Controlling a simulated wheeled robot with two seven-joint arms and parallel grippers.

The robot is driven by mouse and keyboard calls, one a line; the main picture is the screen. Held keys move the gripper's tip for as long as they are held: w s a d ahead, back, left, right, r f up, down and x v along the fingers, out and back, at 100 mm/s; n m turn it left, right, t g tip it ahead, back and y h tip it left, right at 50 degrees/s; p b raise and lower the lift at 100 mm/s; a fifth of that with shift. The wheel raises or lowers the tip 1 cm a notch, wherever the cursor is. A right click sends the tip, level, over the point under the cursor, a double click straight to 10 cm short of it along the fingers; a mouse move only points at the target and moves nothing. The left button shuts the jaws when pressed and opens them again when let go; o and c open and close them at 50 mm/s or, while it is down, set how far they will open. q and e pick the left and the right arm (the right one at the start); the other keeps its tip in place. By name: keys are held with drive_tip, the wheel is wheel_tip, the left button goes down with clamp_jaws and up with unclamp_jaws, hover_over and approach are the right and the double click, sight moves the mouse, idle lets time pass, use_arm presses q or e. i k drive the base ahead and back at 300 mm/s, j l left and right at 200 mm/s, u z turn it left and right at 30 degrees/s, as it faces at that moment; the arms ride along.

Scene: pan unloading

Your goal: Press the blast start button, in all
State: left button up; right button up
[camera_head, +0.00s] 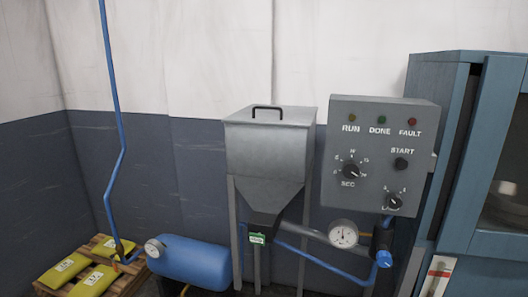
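A grey control panel (375,187) is mounted in the right half of the head view. The dark round START button (401,164) is on its right side, under the START label. Above it are the RUN (352,118), DONE (381,120) and FAULT (412,122) lamps, yellowish, green and red. All three look dim. A SEC dial (351,171) is at the panel's left, and a smaller knob (394,202) is at the lower right. Neither of my grippers shows in this view.
A blue cabinet (452,150) stands close right of the panel. A grey hopper (268,145) stands to its left, with a pressure gauge (343,234) and blue hose below. A blue tank (190,262) and a pallet of yellow bags (88,283) are lower left.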

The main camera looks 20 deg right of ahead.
sight(401, 163)
drive_tip(key=z, duration=1.4)
